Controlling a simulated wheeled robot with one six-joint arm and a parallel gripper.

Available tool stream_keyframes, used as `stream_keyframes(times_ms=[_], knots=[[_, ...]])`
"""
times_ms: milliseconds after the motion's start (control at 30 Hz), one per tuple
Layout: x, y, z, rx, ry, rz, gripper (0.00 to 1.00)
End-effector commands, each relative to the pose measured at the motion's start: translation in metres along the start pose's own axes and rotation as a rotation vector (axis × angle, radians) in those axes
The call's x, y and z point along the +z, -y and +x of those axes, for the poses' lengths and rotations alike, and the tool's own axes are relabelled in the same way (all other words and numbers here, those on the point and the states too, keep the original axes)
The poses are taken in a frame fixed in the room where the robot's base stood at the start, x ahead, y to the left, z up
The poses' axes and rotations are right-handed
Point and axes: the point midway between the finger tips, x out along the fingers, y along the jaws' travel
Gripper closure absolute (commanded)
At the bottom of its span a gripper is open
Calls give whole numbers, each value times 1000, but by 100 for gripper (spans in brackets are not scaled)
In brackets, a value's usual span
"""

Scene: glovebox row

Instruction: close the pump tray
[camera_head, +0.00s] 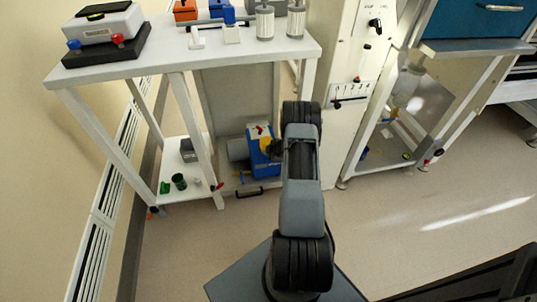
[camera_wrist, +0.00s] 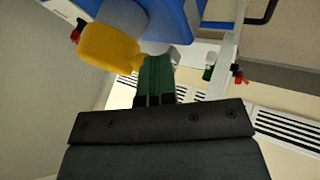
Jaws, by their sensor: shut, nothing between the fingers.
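The pump tray (camera_head: 232,186) is low under the white bench in the head view, with a black handle (camera_head: 250,193) at its front edge. A blue and grey pump (camera_head: 264,163) stands on it. The tray appears pulled out toward the front; how far is hard to tell. The handle also shows at the top right of the wrist view (camera_wrist: 262,12), and the blue pump body fills the top there. My gripper (camera_wrist: 155,62) is shut and empty beside the pump's yellow part (camera_wrist: 108,46), apart from the handle. In the head view my arm hides part of the pump.
The white bench (camera_head: 140,68) stands over the tray, its legs close by. A cream cabinet (camera_head: 340,130) stands to the right. The floor in front is clear.

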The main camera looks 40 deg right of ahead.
Motion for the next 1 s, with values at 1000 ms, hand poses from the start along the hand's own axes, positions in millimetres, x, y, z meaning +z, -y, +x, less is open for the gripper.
stream_keyframes(times_ms=[1000], knots=[[3,28,-78,2,5,8,100]])
